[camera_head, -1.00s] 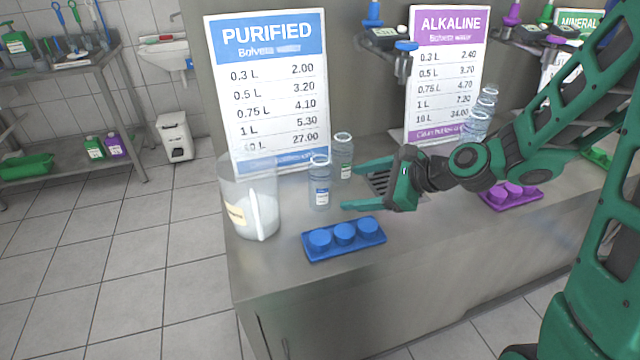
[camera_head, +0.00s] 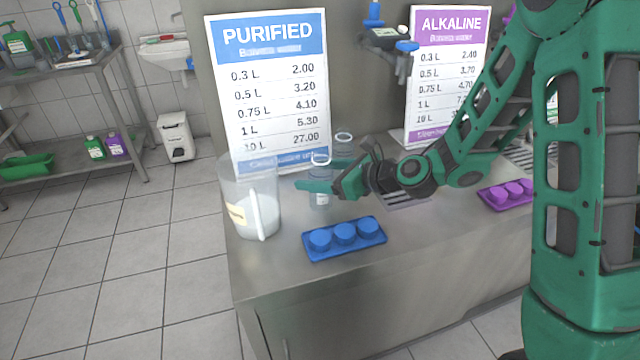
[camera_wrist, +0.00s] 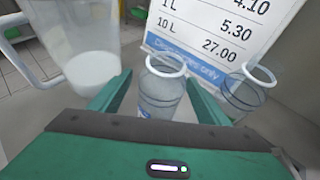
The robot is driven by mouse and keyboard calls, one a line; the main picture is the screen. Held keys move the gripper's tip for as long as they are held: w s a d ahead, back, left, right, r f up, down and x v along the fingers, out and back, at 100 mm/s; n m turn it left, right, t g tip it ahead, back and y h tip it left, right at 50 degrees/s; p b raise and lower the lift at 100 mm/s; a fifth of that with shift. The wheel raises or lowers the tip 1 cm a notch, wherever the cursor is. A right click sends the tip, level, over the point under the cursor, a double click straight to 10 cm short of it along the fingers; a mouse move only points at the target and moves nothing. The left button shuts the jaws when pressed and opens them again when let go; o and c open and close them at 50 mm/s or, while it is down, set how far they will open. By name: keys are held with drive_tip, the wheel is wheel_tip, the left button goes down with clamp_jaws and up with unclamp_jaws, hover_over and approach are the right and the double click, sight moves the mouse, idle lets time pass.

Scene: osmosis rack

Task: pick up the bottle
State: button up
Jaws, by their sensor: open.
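A clear bottle (camera_head: 320,198) with a white-rimmed open top stands upright on the metal counter. My gripper (camera_head: 312,187) is at its upper part, and its near finger hides much of the bottle in the head view. In the wrist view the bottle (camera_wrist: 161,88) stands between the two open fingers (camera_wrist: 160,95), with a gap to each side. A second clear bottle (camera_head: 343,150) stands just behind; in the wrist view it is to the right (camera_wrist: 243,92), outside the right finger.
A large clear pitcher (camera_head: 240,190) stands left of the bottle. A blue tray with blue caps (camera_head: 345,252) lies in front. The PURIFIED price board (camera_head: 270,90) stands behind. A purple cap tray (camera_head: 495,198) is farther right.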

drive_tip(key=shift+x, duration=1.7)
drive_tip(key=shift+d+f, duration=0.1)
drive_tip(key=shift+d, duration=0.05)
drive_tip(key=c, duration=1.1)
drive_tip(key=shift+c, duration=0.2)
